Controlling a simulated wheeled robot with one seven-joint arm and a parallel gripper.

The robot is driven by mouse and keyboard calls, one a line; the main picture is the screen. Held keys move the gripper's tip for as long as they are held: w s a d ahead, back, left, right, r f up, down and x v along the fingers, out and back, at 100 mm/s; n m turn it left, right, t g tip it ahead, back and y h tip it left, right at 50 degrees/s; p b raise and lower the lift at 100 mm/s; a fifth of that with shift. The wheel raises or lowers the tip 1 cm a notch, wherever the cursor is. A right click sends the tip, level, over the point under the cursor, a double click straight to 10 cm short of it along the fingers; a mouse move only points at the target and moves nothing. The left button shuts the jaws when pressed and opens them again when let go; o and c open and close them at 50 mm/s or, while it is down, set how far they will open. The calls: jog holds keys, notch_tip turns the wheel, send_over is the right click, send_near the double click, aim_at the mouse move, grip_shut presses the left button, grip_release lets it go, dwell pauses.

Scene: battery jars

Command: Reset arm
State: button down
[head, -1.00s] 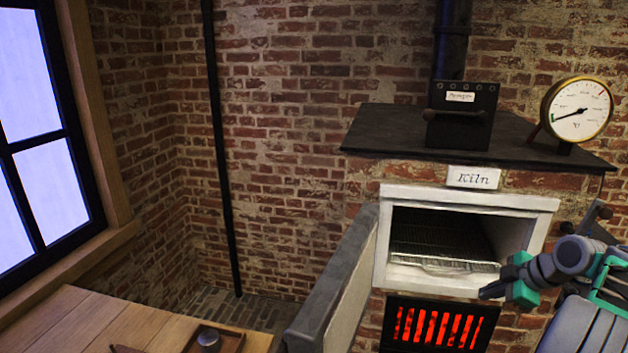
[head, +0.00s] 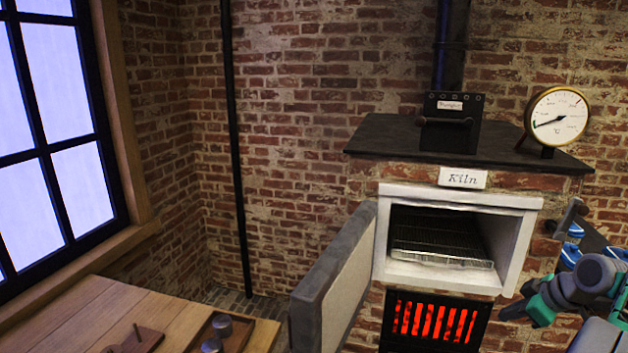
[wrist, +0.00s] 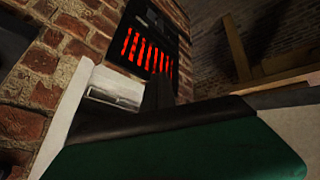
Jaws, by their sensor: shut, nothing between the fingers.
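My gripper (head: 514,310) is at the lower right of the head view, in front of the kiln and to the right of its open chamber. Its dark fingers are shut with nothing between them. My grey and green arm reaches in from the right edge. In the wrist view a dark and green part of my gripper fills the lower middle, and the fingertips are hard to make out.
The brick kiln has an open white chamber (head: 519,240) with a wire rack (head: 440,246) inside. Its grey door (head: 335,278) stands open to the left. Red glowing bars (head: 433,319) sit below. A wooden table (head: 85,312) with a tray (head: 238,336) is at lower left.

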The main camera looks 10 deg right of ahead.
jog(key=s+a+f+m+g, duration=0.3)
jog(key=s+f+m+g, duration=0.1)
jog(key=s+f+m, duration=0.75)
jog(key=s+a+f+m+g, duration=0.2)
jog(key=s+a+m, duration=0.2)
jog(key=a, duration=0.5)
jog(key=w+a+r+n, duration=0.1)
jog(key=a+r+n, duration=0.2)
jog(key=a, duration=0.6)
jog(key=w+a+r+n+t+h+p, duration=0.1)
jog(key=a+r+n, duration=0.2)
jog(key=a, duration=0.7)
jog(key=w+a+r+n+t, duration=0.1)
jog(key=w+a+r+n, duration=0.1)
jog(key=a+r, duration=0.3)
jog(key=a+n, duration=0.1)
jog(key=a, duration=0.3)
jog(key=shift+a+r+p, duration=0.3)
jog(key=shift+a+p, duration=0.05)
jog(key=shift+a, duration=0.05)
